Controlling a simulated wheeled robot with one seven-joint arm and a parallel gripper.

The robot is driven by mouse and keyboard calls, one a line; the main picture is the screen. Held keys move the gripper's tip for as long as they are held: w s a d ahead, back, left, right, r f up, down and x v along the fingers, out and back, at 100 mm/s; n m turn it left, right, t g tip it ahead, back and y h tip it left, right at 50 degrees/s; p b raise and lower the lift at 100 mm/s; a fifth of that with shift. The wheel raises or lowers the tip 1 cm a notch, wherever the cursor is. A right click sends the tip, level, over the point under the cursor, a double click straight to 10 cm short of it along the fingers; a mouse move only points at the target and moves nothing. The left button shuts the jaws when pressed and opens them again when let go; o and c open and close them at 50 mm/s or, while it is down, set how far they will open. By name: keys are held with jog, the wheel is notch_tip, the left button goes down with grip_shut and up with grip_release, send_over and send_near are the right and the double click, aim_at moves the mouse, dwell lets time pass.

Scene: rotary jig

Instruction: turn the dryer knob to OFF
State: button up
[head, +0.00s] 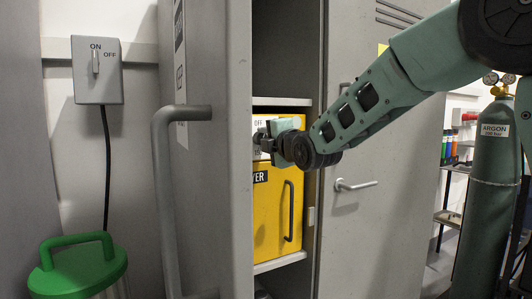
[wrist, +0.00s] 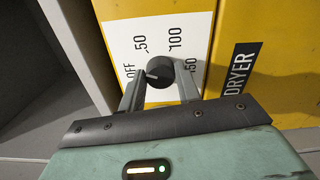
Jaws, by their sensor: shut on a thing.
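The dryer (head: 270,215) is a yellow box with a black handle, standing in an open locker. Its white dial panel (wrist: 118,40) is marked OFF, 50, 100 and 150 in the wrist view. The round black dryer knob (wrist: 160,70) sits between the two fingers of my gripper (wrist: 160,82), which is shut on it. A pale pointer line on the knob points left, towards the OFF mark. In the head view my gripper (head: 268,142) is at the upper front of the dryer and hides the knob.
A grey locker door (head: 222,220) stands open left of the dryer, with another door (head: 375,190) to the right. A wall switch box (head: 97,88) and green-lidded container (head: 85,268) are at left. An argon cylinder (head: 493,190) stands at right.

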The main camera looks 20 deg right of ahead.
jog(key=shift+n+b, duration=1.7)
jog(key=shift+n, duration=0.4)
jog(key=o, duration=1)
jog(key=s+d, duration=0.1)
jog(key=s, duration=0.4)
jog(key=s+d+b, duration=0.1)
jog(key=s, duration=0.5)
jog(key=s+d+b, duration=0.1)
jog(key=s, duration=0.5)
jog(key=shift+d, duration=0.15)
